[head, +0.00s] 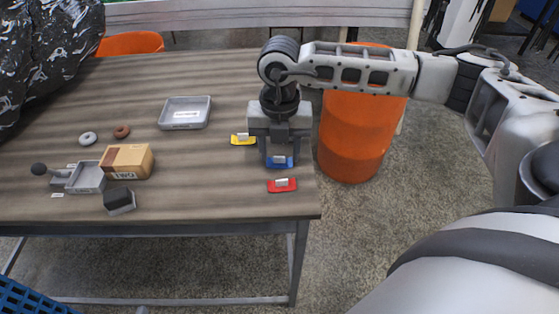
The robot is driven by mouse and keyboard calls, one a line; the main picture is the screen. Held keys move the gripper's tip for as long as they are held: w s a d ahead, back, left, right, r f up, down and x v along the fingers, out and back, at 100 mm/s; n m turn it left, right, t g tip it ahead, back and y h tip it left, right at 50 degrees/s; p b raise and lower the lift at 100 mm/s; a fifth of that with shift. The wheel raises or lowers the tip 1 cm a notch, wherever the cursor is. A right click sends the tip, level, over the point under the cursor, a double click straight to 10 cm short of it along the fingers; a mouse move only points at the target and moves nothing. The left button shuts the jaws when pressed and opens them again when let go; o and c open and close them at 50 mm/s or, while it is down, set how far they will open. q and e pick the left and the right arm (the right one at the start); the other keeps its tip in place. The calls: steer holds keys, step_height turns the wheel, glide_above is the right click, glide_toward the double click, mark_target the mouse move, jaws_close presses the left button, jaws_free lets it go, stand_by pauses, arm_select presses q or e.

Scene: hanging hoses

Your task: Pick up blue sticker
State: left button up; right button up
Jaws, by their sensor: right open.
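The blue sticker (280,162) lies on the wooden table near its right edge, with a small pale piece on top of it. My right gripper (280,155) points down over the blue sticker, its fingers on either side of it. It is open, and I cannot tell whether the fingers touch the sticker. A yellow sticker (242,140) lies just left of the gripper, partly hidden by it. A red sticker (282,185) lies nearer the front edge. My left gripper is not in view.
A grey tray (163,126) stands at the back middle of the table (215,195). A cardboard box (126,162), a dark block (119,201), rings and a small grey holder sit at left. An orange barrel (355,135) stands beyond the right edge.

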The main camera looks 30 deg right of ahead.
steer(key=shift+f, duration=0.45)
steer(key=shift+c, duration=0.4)
jaws_close()
steer(key=shift+r, duration=0.1)
